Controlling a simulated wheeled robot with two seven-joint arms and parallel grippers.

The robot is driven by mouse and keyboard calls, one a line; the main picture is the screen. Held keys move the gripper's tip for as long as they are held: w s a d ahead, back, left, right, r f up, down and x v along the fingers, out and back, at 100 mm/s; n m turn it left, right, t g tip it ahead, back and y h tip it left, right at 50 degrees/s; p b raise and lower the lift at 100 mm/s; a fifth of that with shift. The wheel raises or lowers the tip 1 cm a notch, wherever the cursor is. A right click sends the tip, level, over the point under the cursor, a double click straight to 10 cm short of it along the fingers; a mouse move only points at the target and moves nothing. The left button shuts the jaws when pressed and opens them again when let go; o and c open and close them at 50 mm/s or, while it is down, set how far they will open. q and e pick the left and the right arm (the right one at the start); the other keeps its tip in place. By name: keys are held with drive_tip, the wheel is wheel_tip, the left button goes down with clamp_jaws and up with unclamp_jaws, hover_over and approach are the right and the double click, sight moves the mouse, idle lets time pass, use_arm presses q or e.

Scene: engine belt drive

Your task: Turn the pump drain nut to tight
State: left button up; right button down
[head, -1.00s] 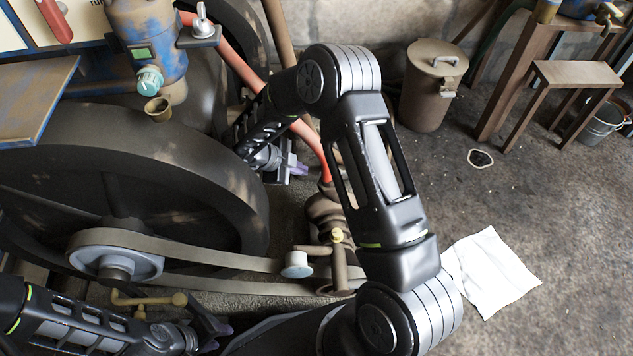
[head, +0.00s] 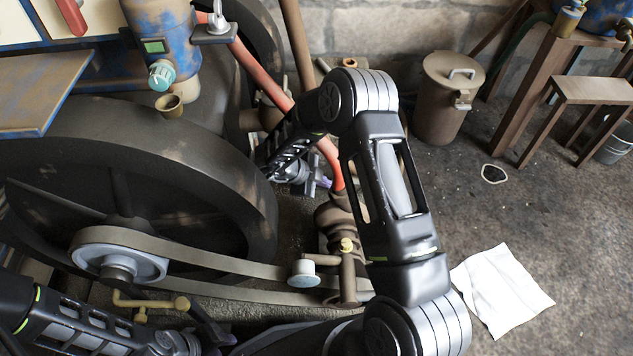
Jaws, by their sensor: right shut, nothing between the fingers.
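The brown pump (head: 335,222) stands right of the big flywheel, with a small yellow nut-like fitting (head: 346,244) on it. I cannot tell for sure that this fitting is the drain nut. My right arm passes just right of the pump and partly hides it. My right gripper (head: 318,186) is shut and empty behind the pump, beside the red hose, with a bit of purple at its fingers. My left gripper (head: 216,338) is low in the picture, below the belt and near a brass lever (head: 150,303). Its fingers are too dark and cropped to tell their opening.
The flywheel (head: 200,170) and belt (head: 215,250) fill the left side. A red hose (head: 262,75) runs down to the pump. A pale blue-capped part (head: 304,273) sits left of the yellow fitting. A lidded bin (head: 440,115) and white sheet (head: 502,290) are on the floor at right.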

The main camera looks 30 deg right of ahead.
use_arm(q)
drive_tip(key=shift+w+a+f, duration=0.1)
drive_tip(key=shift+w+f, duration=0.05)
drive_tip(key=shift+f, duration=0.25)
use_arm(e)
drive_tip(key=x, duration=0.3)
drive_tip(key=shift+w, duration=0.1)
use_arm(q)
drive_tip(key=shift+s, duration=0.4)
